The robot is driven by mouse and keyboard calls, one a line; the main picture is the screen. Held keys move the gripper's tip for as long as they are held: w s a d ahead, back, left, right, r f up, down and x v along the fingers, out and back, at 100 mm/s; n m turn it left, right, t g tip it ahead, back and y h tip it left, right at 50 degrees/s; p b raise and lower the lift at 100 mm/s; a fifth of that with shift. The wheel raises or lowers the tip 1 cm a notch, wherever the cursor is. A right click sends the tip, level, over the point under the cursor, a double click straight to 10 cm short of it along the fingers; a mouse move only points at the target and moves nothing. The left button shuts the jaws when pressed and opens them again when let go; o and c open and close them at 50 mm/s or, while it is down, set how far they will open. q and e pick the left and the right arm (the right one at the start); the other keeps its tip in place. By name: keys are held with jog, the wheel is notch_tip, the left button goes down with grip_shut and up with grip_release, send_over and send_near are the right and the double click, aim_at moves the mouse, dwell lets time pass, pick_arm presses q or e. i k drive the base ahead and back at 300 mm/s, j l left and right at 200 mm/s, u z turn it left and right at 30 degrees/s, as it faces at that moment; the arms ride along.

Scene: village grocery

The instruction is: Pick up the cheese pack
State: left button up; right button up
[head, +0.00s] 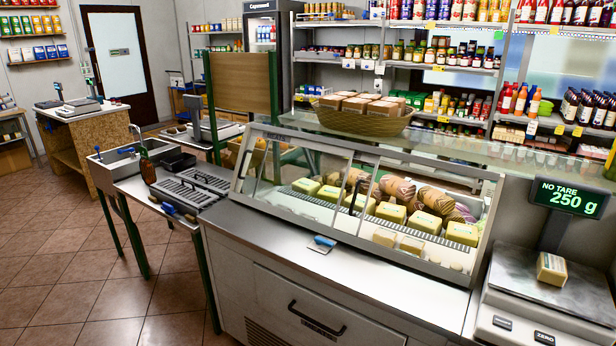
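A small yellowish cheese pack (551,268) with a pale label sits on the metal plate of the weighing scale (530,300) at the lower right. The scale's display (571,197) reads "NO TARE 250 g". Several similar yellow packs (424,222) lie in rows inside the glass display case (370,200), so I cannot tell from the picture alone which pack the task means. Neither of my grippers is in view.
The steel counter (345,275) before the glass case is mostly clear, with a small blue-and-white item (322,243) on it. A wicker basket (365,122) of packs stands on the case. A slicer-like device (190,188) and bottle (147,166) stand left.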

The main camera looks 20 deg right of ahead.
aim_at(552, 268)
jog(key=z, duration=1.95)
jog(key=i+l+u, duration=0.1)
jog(key=l+u, duration=0.1)
jog(key=l, duration=0.25)
jog(key=i, duration=0.05)
